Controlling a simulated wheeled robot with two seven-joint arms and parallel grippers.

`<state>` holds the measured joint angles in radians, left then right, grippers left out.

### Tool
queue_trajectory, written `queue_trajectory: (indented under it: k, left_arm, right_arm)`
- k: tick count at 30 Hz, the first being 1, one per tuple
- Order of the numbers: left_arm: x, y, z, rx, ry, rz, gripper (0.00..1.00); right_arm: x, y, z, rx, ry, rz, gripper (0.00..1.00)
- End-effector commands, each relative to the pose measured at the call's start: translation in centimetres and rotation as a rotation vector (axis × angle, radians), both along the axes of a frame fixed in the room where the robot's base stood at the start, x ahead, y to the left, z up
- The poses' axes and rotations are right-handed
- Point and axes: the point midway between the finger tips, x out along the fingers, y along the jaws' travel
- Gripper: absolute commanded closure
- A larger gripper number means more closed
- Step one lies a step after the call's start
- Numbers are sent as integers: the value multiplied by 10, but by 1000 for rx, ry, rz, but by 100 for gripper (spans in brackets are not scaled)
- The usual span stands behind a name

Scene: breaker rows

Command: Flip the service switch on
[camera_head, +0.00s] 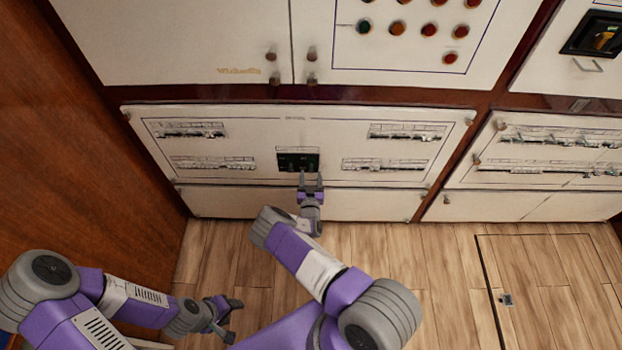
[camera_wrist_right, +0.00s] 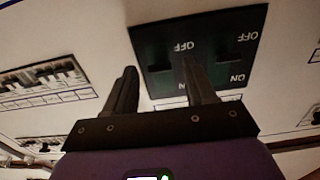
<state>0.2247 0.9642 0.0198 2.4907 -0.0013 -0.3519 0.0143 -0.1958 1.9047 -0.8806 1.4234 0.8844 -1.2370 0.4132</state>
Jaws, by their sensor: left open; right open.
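The service switch is not named by any readable label, but a dark switch plate (camera_head: 298,161) sits low in the middle of the white breaker panel. In the right wrist view the plate (camera_wrist_right: 213,28) shows two switch positions side by side, each with OFF and ON printed upside down. My right gripper (camera_head: 311,176) is open right in front of the plate's lower edge. Contact cannot be told. My left gripper (camera_head: 233,318) is open and empty above the floor.
Rows of breakers (camera_head: 393,131) flank the plate on the same panel. A cabinet with coloured buttons (camera_head: 397,28) is above, and another breaker panel (camera_head: 560,150) stands to the right. A wooden wall (camera_head: 60,150) closes the left side.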

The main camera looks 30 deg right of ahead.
Motion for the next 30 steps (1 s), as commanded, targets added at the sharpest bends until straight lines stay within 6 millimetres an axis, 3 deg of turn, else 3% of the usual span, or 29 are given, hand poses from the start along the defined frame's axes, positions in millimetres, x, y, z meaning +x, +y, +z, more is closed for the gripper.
queue_trajectory:
  k: [9,20,30]
  left_arm:
    - [0,0,-1,0,0,0,45]
    - [0,0,-1,0,0,0,45]
    - [0,0,12,0,0,0,45]
  right_arm:
    - [3,-2,0,0,1,0,46]
    - [2,-2,0,0,1,-1,100]
    - [1,-2,6,29,49,-3,100]
